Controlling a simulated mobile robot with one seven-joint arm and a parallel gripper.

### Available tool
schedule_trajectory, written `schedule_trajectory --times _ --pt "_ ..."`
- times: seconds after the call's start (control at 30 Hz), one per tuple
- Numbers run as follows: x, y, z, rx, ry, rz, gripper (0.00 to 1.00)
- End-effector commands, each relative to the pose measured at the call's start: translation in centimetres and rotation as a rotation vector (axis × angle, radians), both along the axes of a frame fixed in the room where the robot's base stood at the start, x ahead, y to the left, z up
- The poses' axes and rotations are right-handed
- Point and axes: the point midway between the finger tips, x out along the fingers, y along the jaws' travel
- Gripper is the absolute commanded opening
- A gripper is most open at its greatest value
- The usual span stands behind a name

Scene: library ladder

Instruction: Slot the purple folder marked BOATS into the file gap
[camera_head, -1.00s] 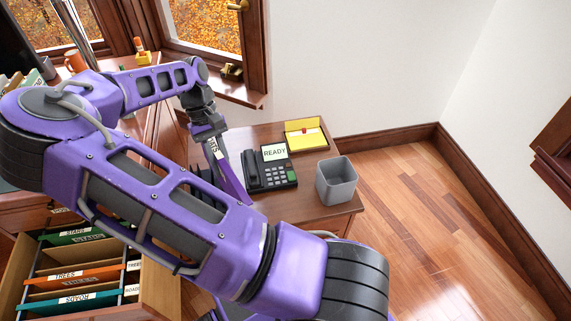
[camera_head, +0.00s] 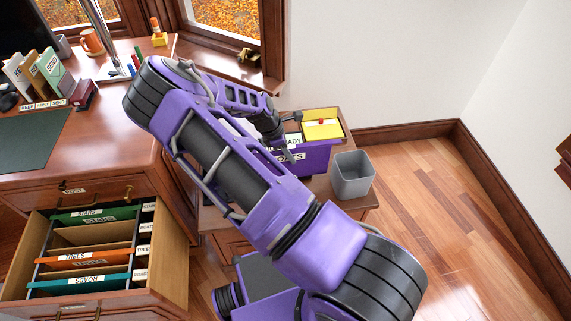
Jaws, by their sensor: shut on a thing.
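The purple folder (camera_head: 318,158) is at the small side table, in front of the phone, with a white label partly hidden by my arm. My gripper (camera_head: 287,150) is shut on the folder's upper edge; my own arm hides part of the grip. The open file drawer (camera_head: 178,262) is at the lower left. In it hang a green STARS folder (camera_head: 97,214), an orange TREES folder (camera_head: 84,258) and a teal folder (camera_head: 79,283) with a label reading ROADS. The file gap (camera_head: 92,237) is the space between the green and orange folders. White labels run along the drawer's right side.
The desk (camera_head: 110,120) stands above the drawer, with a lamp, a mug (camera_head: 92,42) and upright files. A yellow tray (camera_head: 323,128) and a grey bin (camera_head: 353,174) are on the side table. My arm crosses the middle of the view. The right-hand floor is clear.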

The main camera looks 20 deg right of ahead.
Motion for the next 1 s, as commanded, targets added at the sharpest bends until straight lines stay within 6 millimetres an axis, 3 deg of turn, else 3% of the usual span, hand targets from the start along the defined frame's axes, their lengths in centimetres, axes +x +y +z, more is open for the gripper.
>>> schedule_trajectory --times 0.1,0.33,0.53,0.93,0.97,1.0 --pt "0.0 -0.1 -2.4 0.000 0.000 -0.002 0.00" --pt "0.0 -0.1 -4.2 -0.001 -0.001 -0.003 0.00" --pt "0.0 0.0 -7.0 0.000 0.000 -0.005 0.00" --pt "0.0 0.0 -7.7 -0.001 -0.001 -0.005 0.00" --pt "0.0 0.0 -7.6 -0.001 -0.001 -0.005 0.26" --pt "0.0 0.0 -7.6 -0.001 -0.001 -0.005 0.33"
